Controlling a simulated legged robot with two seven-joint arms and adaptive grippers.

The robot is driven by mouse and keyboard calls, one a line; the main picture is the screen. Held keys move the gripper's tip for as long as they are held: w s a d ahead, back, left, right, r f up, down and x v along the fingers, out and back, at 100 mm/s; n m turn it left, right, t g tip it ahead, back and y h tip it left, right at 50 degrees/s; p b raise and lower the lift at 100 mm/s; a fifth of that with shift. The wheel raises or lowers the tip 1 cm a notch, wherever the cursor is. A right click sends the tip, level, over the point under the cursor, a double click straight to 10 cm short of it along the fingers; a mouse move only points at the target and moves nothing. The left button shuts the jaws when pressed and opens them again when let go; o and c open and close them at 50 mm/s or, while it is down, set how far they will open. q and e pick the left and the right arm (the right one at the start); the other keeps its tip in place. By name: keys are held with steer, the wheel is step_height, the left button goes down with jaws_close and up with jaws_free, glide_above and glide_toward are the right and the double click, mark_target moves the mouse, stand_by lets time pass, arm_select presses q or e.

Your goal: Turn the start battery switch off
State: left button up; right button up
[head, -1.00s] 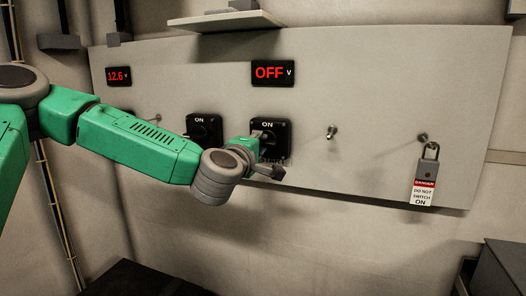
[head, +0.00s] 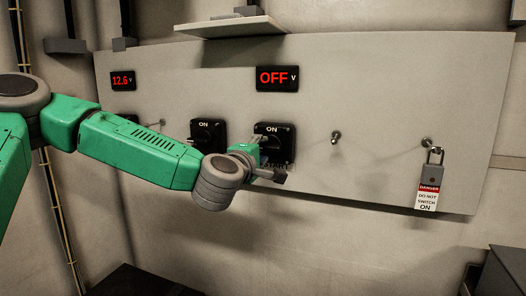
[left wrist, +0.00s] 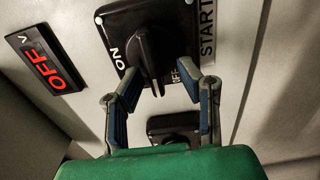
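The start battery switch (head: 275,143) is a black square plate with a black rotary knob on the grey panel, below the red display reading OFF. The left wrist view shows its knob (left wrist: 150,55), the ON and OFF marks and a START label (left wrist: 207,30). The knob's grip end points down toward my gripper, between the two marks. My left gripper (left wrist: 158,76) is open, with one fingertip on each side of the knob's end. I cannot tell whether they touch it. In the head view my left gripper (head: 262,165) partly covers the switch's lower part. My right gripper is out of view.
A second black switch (head: 208,133) sits left of the start switch. Displays read 12.6 (head: 122,79) and OFF (head: 277,78). A metal toggle (head: 336,137) and a padlock with a danger tag (head: 429,190) are to the right. A shelf (head: 228,25) juts out above.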

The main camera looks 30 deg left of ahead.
arm_select(q)
steer(key=v, duration=0.7)
steer(key=shift+s+a, duration=0.15)
steer(key=shift+s, duration=0.05)
stand_by(0.3)
steer(key=s+d+f+m+g+h, duration=0.2)
steer(key=s+d+f+m+g, duration=0.15)
steer(key=f, duration=0.65)
steer(key=s+d+f+m+g+h, duration=0.2)
steer(key=d+f+m, duration=0.25)
steer(key=f, duration=0.55)
steer(key=s+d+f+m+g+h, duration=0.25)
steer(key=f+m, duration=0.25)
steer(key=f, duration=0.5)
steer(key=s+a+f+m+g+y, duration=0.1)
steer(key=s+f+m+g, duration=0.3)
steer(key=s+f, duration=0.5)
steer(key=s+f+m+g+y, duration=0.1)
steer(key=s+f+m+g, duration=0.3)
steer(key=s+f, duration=0.4)
steer(key=s, duration=0.6)
steer(key=shift+a+f+m+g, duration=0.3)
steer(key=shift+a+f+g, duration=0.05)
steer(key=shift+a+g, duration=0.05)
